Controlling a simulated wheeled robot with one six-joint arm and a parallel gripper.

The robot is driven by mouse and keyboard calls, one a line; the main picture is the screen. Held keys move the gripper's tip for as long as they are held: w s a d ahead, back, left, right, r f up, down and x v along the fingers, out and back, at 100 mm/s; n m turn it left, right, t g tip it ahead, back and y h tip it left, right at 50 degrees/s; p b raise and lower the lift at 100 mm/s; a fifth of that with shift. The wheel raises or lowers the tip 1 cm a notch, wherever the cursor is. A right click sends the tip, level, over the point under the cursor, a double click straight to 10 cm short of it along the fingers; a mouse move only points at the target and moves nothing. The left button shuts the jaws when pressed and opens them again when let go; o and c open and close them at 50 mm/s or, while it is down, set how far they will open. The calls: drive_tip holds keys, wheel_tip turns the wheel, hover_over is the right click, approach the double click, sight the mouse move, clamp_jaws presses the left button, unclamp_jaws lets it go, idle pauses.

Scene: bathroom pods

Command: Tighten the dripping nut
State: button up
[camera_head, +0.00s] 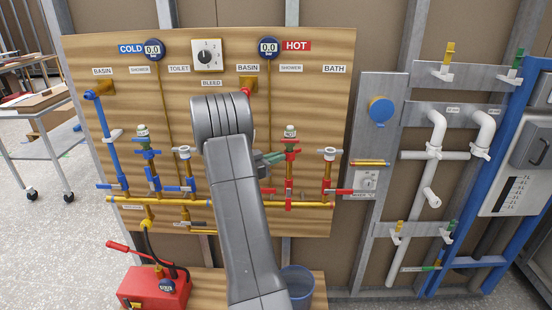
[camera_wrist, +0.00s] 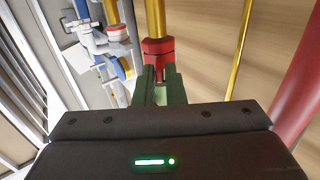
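A red nut-like fitting (camera_wrist: 158,50) sits on a vertical brass pipe (camera_wrist: 155,17) in the wrist view. My gripper (camera_wrist: 158,76) has two green fingers that reach up to the lower part of this fitting, one on each side, with a narrow strip of red between them. I cannot tell whether they press on it. In the head view my gripper (camera_head: 277,157) is just left of the red valve column (camera_head: 290,153) on the hot side of the board. My grey arm hides the middle of the board. No drip can be made out.
The wooden board (camera_head: 325,105) carries blue pipework (camera_head: 104,135) at left and another red valve (camera_head: 328,170) close at right. A brass pipe (camera_head: 240,205) runs along the bottom. Below stand a red pump box (camera_head: 155,287) and a blue bucket (camera_head: 299,287).

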drive_tip(key=o, duration=0.3)
drive_tip(key=shift+a, duration=0.1)
drive_tip(key=b+v, duration=0.2)
drive_tip(key=v, duration=1.1)
drive_tip(key=shift+s+a, duration=0.25)
